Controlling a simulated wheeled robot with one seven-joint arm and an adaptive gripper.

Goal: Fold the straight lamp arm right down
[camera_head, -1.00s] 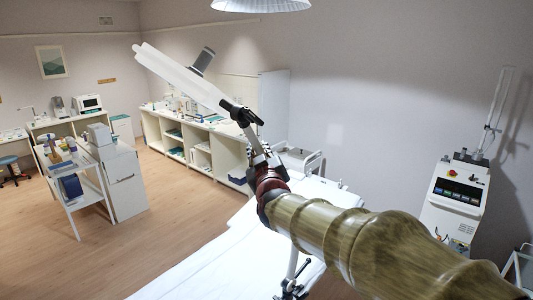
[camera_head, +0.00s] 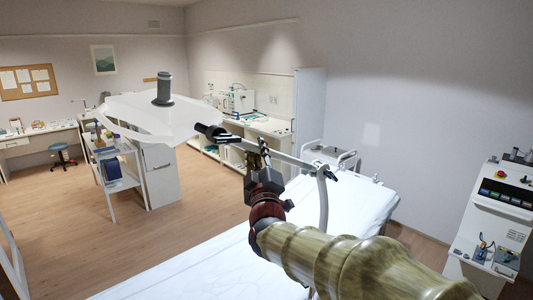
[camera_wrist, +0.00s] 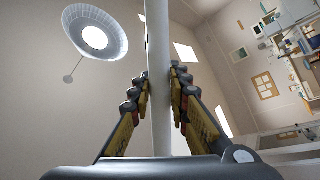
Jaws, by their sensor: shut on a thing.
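The lamp's wide white head (camera_head: 148,116) with a grey cylinder on top hangs out to the left in the head view. A black joint (camera_head: 212,131) links it to the straight pale lamp arm (camera_head: 298,162), which slopes gently down to the right. The arm meets a grey post (camera_head: 323,202) beside the couch. My gripper (camera_head: 264,150) is shut on the lamp arm, between the head and the post. In the wrist view, my gripper (camera_wrist: 159,88) has its fingers on both sides of the pale tube (camera_wrist: 158,45). The post's base is hidden behind my arm.
The white couch (camera_head: 195,268) lies below my arm. A trolley with shelves (camera_head: 112,170) and a cabinet (camera_head: 160,175) stand at the left. A console (camera_head: 490,215) stands at the right. A round ceiling lamp (camera_wrist: 94,37) shows in the wrist view. Floor at the left is clear.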

